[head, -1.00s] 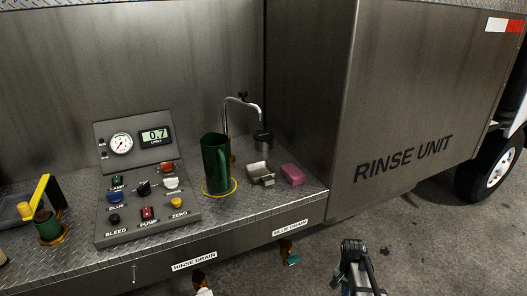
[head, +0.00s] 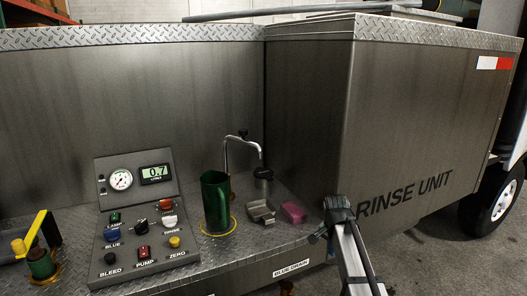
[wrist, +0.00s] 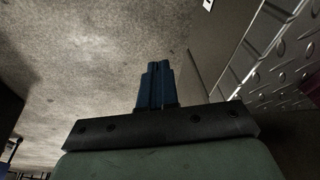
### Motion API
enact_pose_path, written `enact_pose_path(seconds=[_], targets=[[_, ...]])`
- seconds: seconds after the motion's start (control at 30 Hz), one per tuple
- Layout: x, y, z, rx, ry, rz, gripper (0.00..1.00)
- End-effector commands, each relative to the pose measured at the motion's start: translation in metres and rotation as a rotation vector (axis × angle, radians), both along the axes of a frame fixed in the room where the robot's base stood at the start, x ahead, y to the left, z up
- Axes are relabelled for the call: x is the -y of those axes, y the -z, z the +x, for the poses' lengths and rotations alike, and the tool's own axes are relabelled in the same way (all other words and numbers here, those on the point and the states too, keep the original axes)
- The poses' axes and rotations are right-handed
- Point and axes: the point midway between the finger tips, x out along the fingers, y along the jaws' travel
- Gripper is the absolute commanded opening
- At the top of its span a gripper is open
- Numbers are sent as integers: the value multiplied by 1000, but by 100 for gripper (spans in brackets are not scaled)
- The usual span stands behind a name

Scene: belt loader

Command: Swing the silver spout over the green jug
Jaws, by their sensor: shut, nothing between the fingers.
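The green jug (head: 216,205) stands upright inside a yellow ring, in front and left of the spout. My gripper (head: 324,236) is at the deck's right front, well to the right of the jug and spout, touching neither. In the wrist view its blue fingers (wrist: 157,85) are together and empty.
A metal tray (head: 261,213) and a pink block (head: 293,212) lie between the jug and my gripper. A control panel (head: 142,235) stands left of the jug. The tall RINSE UNIT box (head: 420,130) bounds the right side.

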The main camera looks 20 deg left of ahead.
Motion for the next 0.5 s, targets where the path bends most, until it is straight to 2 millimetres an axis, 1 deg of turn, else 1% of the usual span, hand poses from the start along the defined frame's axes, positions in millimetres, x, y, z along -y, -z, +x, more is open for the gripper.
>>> enact_pose_path(seconds=[0.03,0.17,0.2,0.27,0.3,0.37,0.47,0.5], targets=[[-8,-16,7,15,6,5,0],[-25,-53,19,46,25,13,0],[-31,-65,22,55,29,14,0],[-42,-83,29,66,36,15,0],[-49,-96,33,75,39,16,0],[-62,-117,41,84,42,14,0],[-88,-156,56,98,45,5,0],[-101,-172,62,101,44,0,0]])
